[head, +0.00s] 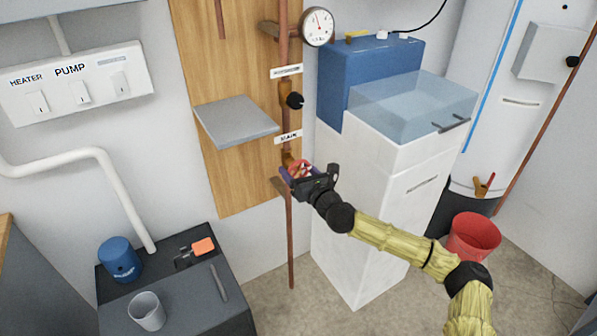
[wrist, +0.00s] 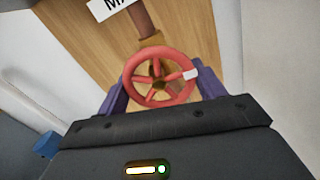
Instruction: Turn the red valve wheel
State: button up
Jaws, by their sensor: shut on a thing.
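The red valve wheel (wrist: 160,76) is spoked, with a white mark on its rim at the right in the wrist view. It sits on a brass valve on the copper pipe, below a label that is partly cut off. In the head view the wheel (head: 299,170) is small and partly hidden by my gripper (head: 298,174). In the wrist view the purple fingers of my gripper (wrist: 160,88) stand on the left and right of the wheel, shut on its rim. The fingertips are partly hidden behind the wheel.
A grey shelf (head: 236,121) juts from the wooden board left of the pipe. A black-handled valve (head: 294,100) and a gauge (head: 317,26) are above. A white cabinet (head: 370,200) with a clear bin stands close at the right. A red bucket (head: 472,237) is on the floor.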

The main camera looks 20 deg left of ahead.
dwell(0.4)
jog(key=o, duration=1)
jog(key=p+v, duration=0.2)
jog(key=v, duration=1.5)
jog(key=shift+s+d, duration=0.1)
jog(key=shift+s, duration=0.15)
